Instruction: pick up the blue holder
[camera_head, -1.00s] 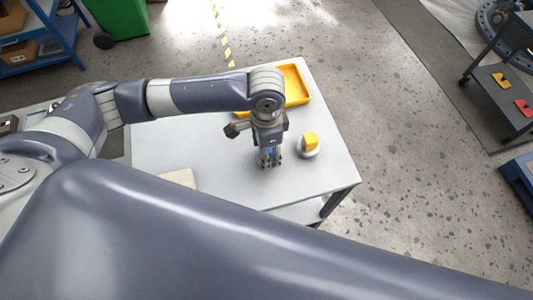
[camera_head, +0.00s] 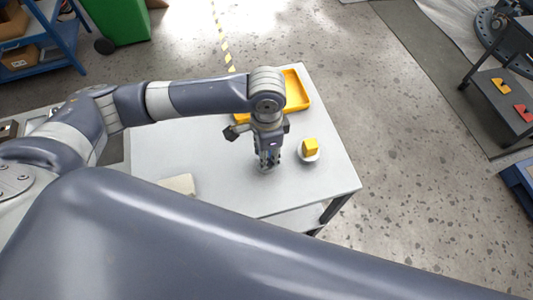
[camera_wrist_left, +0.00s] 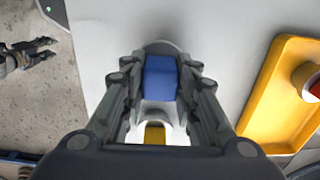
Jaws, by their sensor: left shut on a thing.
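The blue holder (camera_wrist_left: 160,78) is a blue block between the fingers of my left gripper (camera_wrist_left: 160,88) in the left wrist view. The gripper is shut on it, with a finger on each side. A pale round part shows beside the holder. In the head view my left gripper (camera_head: 267,165) points down at the grey-white table, and only a little blue shows between its fingers. I cannot tell whether the holder touches the table. At the left of the wrist view, a dark gripper (camera_wrist_left: 45,48), seemingly my right one, is over the floor with its fingers apart.
A yellow block on a round white base (camera_head: 310,148) stands close to the right of my left gripper. A yellow tray (camera_head: 306,100) lies at the table's back; the wrist view shows a red part (camera_wrist_left: 312,84) in it. A beige item (camera_head: 180,184) lies at the front left.

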